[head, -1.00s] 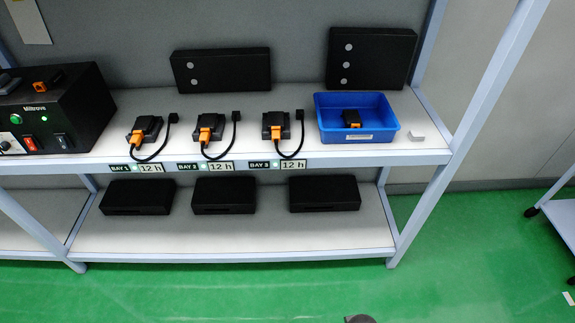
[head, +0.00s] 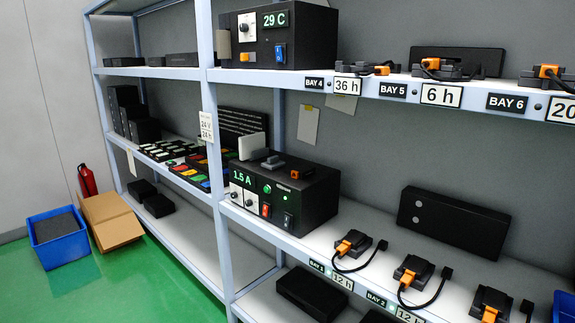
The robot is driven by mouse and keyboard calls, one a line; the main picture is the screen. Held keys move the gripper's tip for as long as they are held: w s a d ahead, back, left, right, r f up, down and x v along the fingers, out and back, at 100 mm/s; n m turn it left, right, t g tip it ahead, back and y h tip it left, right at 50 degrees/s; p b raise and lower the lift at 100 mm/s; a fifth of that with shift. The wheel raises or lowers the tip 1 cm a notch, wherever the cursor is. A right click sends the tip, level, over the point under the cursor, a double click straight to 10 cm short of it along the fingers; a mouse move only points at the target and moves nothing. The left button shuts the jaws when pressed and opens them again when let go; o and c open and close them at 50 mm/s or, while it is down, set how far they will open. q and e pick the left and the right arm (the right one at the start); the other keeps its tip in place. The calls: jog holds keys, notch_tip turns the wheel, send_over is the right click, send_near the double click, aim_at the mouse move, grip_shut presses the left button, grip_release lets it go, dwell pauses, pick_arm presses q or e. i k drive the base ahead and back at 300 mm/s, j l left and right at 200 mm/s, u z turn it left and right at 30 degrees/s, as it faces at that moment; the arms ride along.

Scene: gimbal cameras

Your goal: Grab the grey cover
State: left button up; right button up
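I cannot tell for sure which thing is the grey cover. A small dark grey piece (head: 272,162) lies on top of the black power unit (head: 285,200) reading 1.5 A, beside an orange-and-black connector (head: 297,170). The small light grey block seen earlier beside the blue bin is out of frame now. Neither of my grippers shows in the head view.
The blue bin (head: 564,306) on the middle shelf is cut off at the right edge. Docked batteries with orange plugs (head: 413,270) line that shelf. A blue crate (head: 58,238), a cardboard box (head: 110,219) and a fire extinguisher (head: 87,181) stand at the left. Green floor lies in front.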

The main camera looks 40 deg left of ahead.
aim_at(273, 163)
jog(key=u, duration=1.5)
